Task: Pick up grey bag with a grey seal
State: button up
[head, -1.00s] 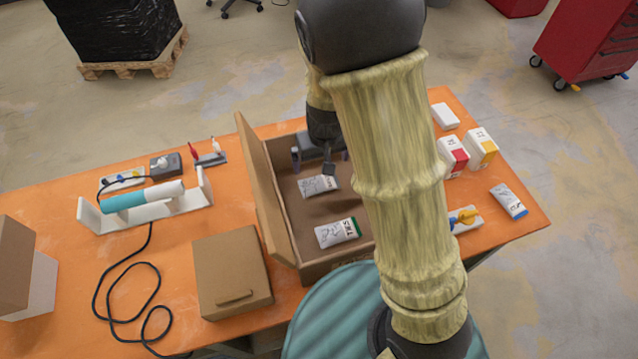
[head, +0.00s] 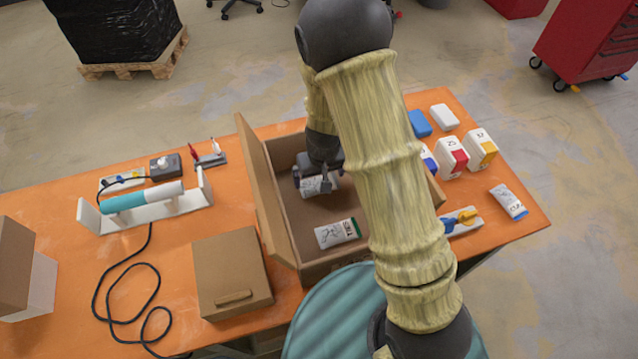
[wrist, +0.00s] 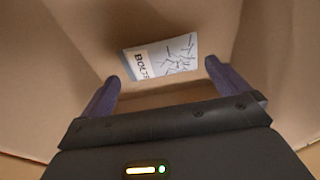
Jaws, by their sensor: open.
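A grey-white bag (head: 316,187) lies inside the open cardboard box (head: 290,225), near its back, partly hidden under my gripper in the head view. No coloured seal shows on its visible part. In the wrist view the same bag (wrist: 160,57) lies flat, with the word BOLTS at its left end and dark drawings of bolts. My gripper (wrist: 161,72) is open and empty, with one finger at each side of the bag's near edge in that view. I cannot tell how high the fingers are above it. A second bag (head: 337,233) with a green seal lies nearer the box's front.
The box's raised flap (head: 262,190) and walls stand close around my gripper. A closed cardboard box (head: 232,275) sits left of it. White bottles with red (head: 451,157) and yellow (head: 482,149) labels and another bag (head: 508,202) are at the right.

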aim_at(319, 182)
jog(key=f, duration=0.3)
jog(key=shift+w+f, duration=0.1)
jog(key=shift+w, duration=0.2)
jog(key=shift+c, duration=0.4)
jog(key=c, duration=0.7)
